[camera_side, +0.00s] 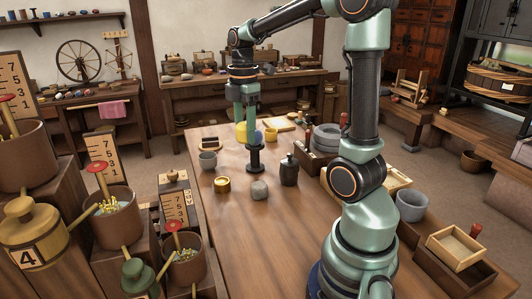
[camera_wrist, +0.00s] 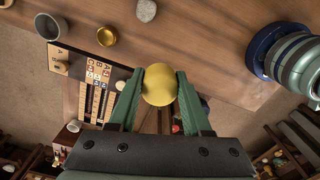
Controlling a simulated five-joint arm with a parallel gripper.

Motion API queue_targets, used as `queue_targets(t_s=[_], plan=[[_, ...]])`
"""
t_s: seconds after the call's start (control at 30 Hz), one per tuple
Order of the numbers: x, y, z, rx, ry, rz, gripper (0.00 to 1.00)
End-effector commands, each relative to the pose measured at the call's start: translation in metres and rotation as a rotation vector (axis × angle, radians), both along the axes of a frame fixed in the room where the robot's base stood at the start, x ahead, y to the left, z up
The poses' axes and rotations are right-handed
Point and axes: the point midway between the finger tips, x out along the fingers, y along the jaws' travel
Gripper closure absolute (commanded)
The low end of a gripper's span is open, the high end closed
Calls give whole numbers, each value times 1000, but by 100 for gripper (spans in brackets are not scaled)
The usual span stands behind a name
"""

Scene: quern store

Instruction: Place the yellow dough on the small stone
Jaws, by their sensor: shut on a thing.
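The yellow dough (camera_wrist: 159,86) is a rounded ball held between the two green fingers of my gripper (camera_wrist: 160,76) in the wrist view. In the side view my gripper (camera_side: 246,122) points down above the table, with the yellow dough (camera_side: 241,132) partly hidden by a finger. A small grey stone (camera_side: 259,190) lies on the table nearer the camera, apart from my gripper. The stone also shows at the top edge of the wrist view (camera_wrist: 146,11).
A brass bowl (camera_side: 222,184) and a grey cup (camera_side: 208,160) stand left of the stone. A dark bottle (camera_side: 289,170) stands right of it. A dark stand (camera_side: 254,158) is just behind the stone. Grey stone rings (camera_side: 326,138) sit farther right. The table (camera_side: 237,235) is clear in front.

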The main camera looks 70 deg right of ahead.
Motion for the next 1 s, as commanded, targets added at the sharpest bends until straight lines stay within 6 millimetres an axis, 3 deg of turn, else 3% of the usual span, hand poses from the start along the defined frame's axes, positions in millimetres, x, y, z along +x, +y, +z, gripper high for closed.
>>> queue_targets(t_s=[0.03,0.2,0.43,1.0], plan=[[2,-19,4,0,-1,-15,100],[2,-63,16,0,0,-31,100],[0,-84,11,2,2,-34,100],[0,-83,-118,4,5,-34,100]])
